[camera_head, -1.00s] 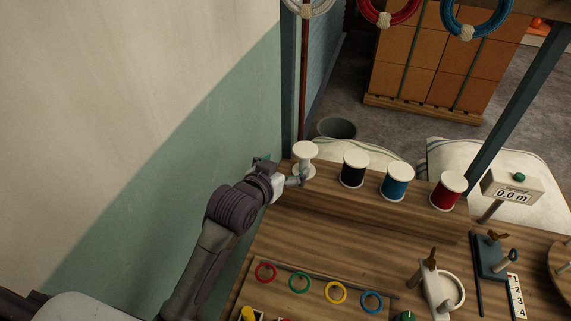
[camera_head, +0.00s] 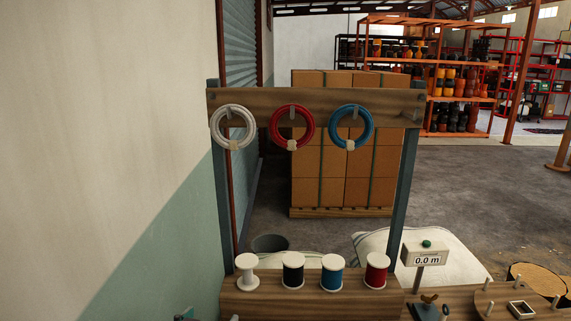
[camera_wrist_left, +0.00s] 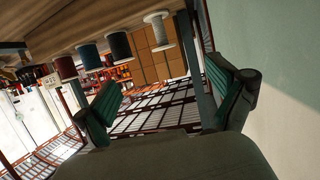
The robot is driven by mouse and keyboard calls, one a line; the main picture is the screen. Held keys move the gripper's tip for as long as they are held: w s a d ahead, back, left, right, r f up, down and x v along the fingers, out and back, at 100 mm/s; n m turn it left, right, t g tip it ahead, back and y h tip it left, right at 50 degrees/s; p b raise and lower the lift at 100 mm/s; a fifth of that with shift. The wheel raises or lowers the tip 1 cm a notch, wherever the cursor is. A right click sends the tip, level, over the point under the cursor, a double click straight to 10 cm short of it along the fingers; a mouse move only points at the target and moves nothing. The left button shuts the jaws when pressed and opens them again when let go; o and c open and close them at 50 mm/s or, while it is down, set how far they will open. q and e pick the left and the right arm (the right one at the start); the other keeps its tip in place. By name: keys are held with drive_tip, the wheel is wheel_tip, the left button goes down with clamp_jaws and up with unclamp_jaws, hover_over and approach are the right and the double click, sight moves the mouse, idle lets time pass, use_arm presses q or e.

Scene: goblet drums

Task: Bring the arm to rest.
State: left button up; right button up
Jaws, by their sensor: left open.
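My left gripper (camera_wrist_left: 165,100) is open in the left wrist view, its two teal-padded fingers wide apart with nothing between them. In the head view only a small dark piece, perhaps of my left arm, shows at the bottom edge. An empty white spool (camera_head: 247,272) stands at the left end of the wooden bench ledge (camera_head: 310,304). It also shows in the wrist view (camera_wrist_left: 159,31), beyond the fingers and apart from them. My right gripper is in neither view.
Black (camera_head: 293,270), blue (camera_head: 332,272) and red (camera_head: 376,271) spools stand along the ledge. White (camera_head: 233,127), red (camera_head: 306,128) and blue (camera_head: 369,127) coils hang from a wooden beam (camera_head: 260,97). A meter box (camera_head: 425,254) reads 0.0 m. A wall (camera_head: 100,130) bounds the left.

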use_arm(q)
drive_tip(key=s+a+f+g+y, duration=0.1)
drive_tip(key=s+a+f+g, duration=0.3)
drive_tip(key=s, duration=0.7)
drive_tip(key=s+d+f+g, duration=0.1)
drive_tip(key=s+f+g, duration=0.2)
drive_tip(key=s+f, duration=0.55)
drive_tip(key=s+a+f+g+y, duration=0.1)
drive_tip(key=s+a+f+g, duration=0.15)
drive_tip(key=s, duration=1.05)
wheel_tip(320, 180, down, 25)
drive_tip(key=g, duration=0.2)
drive_tip(key=s+a+f+g, duration=0.1)
drive_tip(key=s+a+f, duration=0.1)
drive_tip(key=s+f, duration=1.4)
drive_tip(key=shift+s+a+f, duration=0.2)
drive_tip(key=shift+s+f, duration=0.2)
drive_tip(key=shift+s, duration=0.3)
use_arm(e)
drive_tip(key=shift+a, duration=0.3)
